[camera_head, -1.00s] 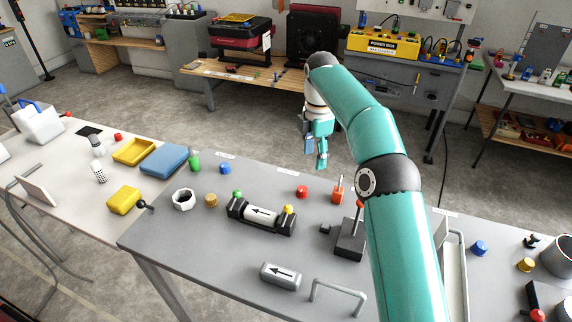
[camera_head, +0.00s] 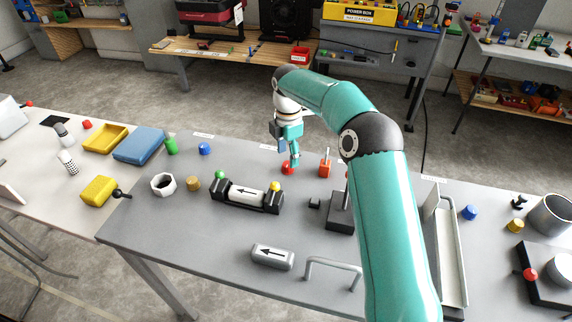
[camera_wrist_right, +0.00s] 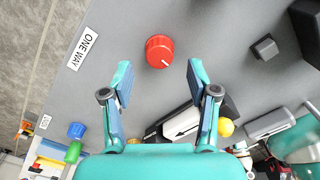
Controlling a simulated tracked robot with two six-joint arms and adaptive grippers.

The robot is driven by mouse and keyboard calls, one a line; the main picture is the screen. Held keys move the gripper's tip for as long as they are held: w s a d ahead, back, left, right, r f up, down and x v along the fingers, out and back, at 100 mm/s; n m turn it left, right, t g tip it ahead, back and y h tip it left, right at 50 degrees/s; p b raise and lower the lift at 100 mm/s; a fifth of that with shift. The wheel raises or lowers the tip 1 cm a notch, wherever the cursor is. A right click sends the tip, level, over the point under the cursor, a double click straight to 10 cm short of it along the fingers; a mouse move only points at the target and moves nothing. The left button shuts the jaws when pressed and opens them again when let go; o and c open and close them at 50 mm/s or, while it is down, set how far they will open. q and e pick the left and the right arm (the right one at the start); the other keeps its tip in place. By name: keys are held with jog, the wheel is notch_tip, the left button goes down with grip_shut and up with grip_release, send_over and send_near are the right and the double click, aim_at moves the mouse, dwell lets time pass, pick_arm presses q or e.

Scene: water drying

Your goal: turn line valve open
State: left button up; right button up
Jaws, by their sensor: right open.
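A round red knob (camera_head: 288,169) with a white mark stands on the grey table, behind the black fixture. My left gripper is not in view.
The black fixture (camera_head: 272,200) holds a white arrow cylinder (camera_head: 245,194), with green and yellow knobs at its ends. A grey arrow cylinder (camera_head: 272,257) lies in front.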

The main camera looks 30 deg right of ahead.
aim_at(287, 164)
jog(key=shift+f, duration=2)
jog(key=shift+c, duration=0.3)
grip_shut()
jog(key=shift+a, duration=0.15)
